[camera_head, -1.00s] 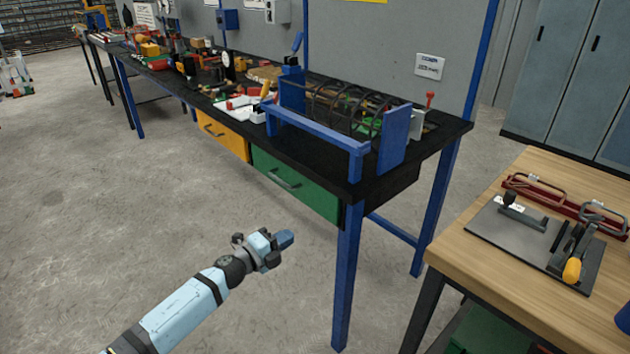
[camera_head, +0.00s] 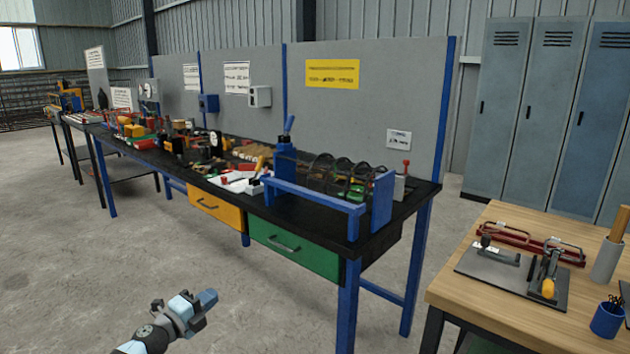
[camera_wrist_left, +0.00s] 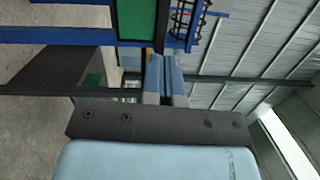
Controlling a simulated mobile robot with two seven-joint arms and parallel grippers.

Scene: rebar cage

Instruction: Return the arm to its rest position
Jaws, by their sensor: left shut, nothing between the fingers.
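My left gripper (camera_head: 207,298) is at the lower left of the head view, over the bare floor in front of the long workbench (camera_head: 408,205) and apart from it. Its fingers are together and hold nothing. In the left wrist view the two blue fingertips (camera_wrist_left: 163,75) lie side by side. My right gripper is in neither view. On the bench's near end stands a blue fixture (camera_head: 310,195) with dark wire rings (camera_head: 345,170) in it.
The bench has an orange drawer (camera_head: 215,208) and a green drawer (camera_head: 292,248). A wooden table (camera_head: 450,292) stands at the right, with a grey plate holding a clamp tool (camera_head: 545,280) and a blue cup (camera_head: 607,318). Lockers (camera_head: 550,110) stand behind. The floor (camera_head: 80,260) at left is clear.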

